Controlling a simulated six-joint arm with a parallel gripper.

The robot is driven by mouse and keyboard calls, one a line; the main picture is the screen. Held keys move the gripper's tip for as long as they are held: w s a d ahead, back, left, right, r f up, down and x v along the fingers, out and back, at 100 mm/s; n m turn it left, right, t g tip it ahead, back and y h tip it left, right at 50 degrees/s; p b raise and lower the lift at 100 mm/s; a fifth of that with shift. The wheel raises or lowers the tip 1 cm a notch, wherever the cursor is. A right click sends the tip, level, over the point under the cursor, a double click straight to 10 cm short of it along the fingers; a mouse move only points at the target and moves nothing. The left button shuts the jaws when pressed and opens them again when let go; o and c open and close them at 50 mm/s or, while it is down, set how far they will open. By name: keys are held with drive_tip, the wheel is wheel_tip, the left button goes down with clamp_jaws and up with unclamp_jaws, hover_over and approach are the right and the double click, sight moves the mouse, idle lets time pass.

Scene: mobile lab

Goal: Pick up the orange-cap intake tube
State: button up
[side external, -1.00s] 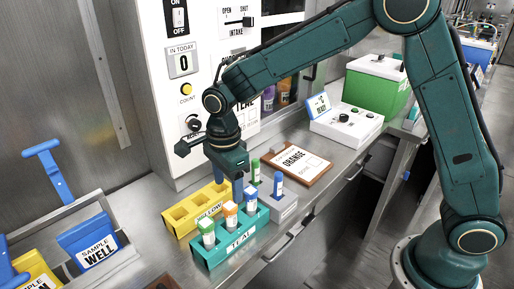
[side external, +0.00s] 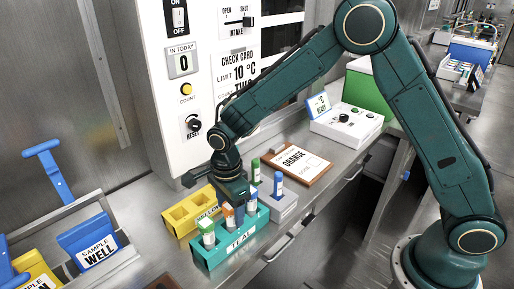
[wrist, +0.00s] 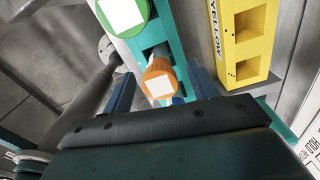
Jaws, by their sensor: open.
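The orange-cap tube (side external: 228,214) stands upright in the teal rack (side external: 228,254), between a green-cap tube (side external: 207,234) and a blue-cap tube (side external: 251,200). In the wrist view its round orange cap (wrist: 159,78) with a white square top shows between my two blue fingers. My gripper (side external: 239,211) is low over the teal rack, pointing down and partly hiding the tubes. It is open, with one finger on each side of the orange cap in the wrist view (wrist: 161,90). I cannot tell whether either finger touches the tube.
A yellow rack (side external: 190,212) with empty slots stands behind the teal one. A grey rack (side external: 285,208) at right holds a green-cap and a blue-cap tube. A clipboard (side external: 298,165) marked ORANGE lies farther right.

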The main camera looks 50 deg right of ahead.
drive_tip(key=shift+f, duration=1.3)
drive_tip(key=c, duration=1.1)
drive_tip(key=shift+r, duration=0.15)
wheel_tip(320, 180, up, 20)
drive_tip(key=shift+f, duration=0.1)
